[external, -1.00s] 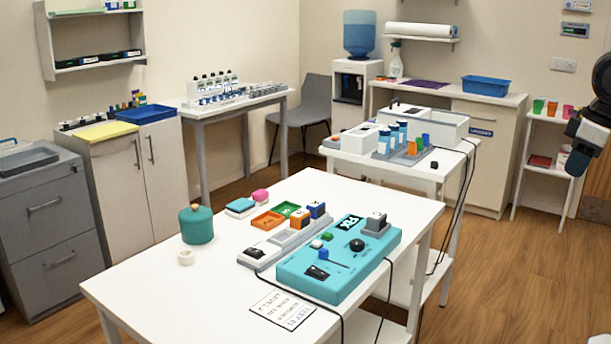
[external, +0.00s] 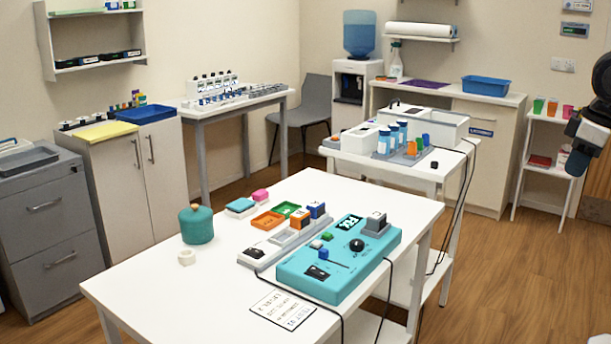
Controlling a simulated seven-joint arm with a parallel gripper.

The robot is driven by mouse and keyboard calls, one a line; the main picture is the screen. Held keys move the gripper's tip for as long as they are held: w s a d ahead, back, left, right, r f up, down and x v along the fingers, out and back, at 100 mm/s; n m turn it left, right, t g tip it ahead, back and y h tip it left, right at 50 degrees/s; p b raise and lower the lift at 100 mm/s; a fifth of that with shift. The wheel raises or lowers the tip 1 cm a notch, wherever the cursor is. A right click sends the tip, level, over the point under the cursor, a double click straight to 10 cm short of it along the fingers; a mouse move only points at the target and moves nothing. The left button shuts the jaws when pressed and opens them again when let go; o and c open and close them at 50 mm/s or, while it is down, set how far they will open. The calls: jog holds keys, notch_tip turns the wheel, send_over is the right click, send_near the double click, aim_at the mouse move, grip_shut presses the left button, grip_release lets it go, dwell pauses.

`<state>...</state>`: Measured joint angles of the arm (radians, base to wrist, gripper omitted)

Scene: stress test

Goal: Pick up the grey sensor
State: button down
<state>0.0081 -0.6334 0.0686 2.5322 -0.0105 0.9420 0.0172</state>
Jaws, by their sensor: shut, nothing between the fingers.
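A small grey block with a dark face (external: 376,222), which looks like the grey sensor, sits upright at the back right of a teal console (external: 335,290) on the near white table. Its cradle on the console is also grey. My gripper (external: 577,163) hangs at the right edge of the view, dark and pointing down. It is shut and empty, far to the right of the console and apart from everything on the near table. Its fingertips are small and hard to make out.
Beside the console, a pale tray (external: 262,254) holds an orange block (external: 299,222) and a blue block (external: 317,210). A teal canister (external: 196,225) and a white ring (external: 186,257) stand left. Black cables run off the console. The near table's front left is clear.

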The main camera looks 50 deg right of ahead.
jog(key=c, duration=1.8)
grip_release()
jog(key=o, duration=1.2)
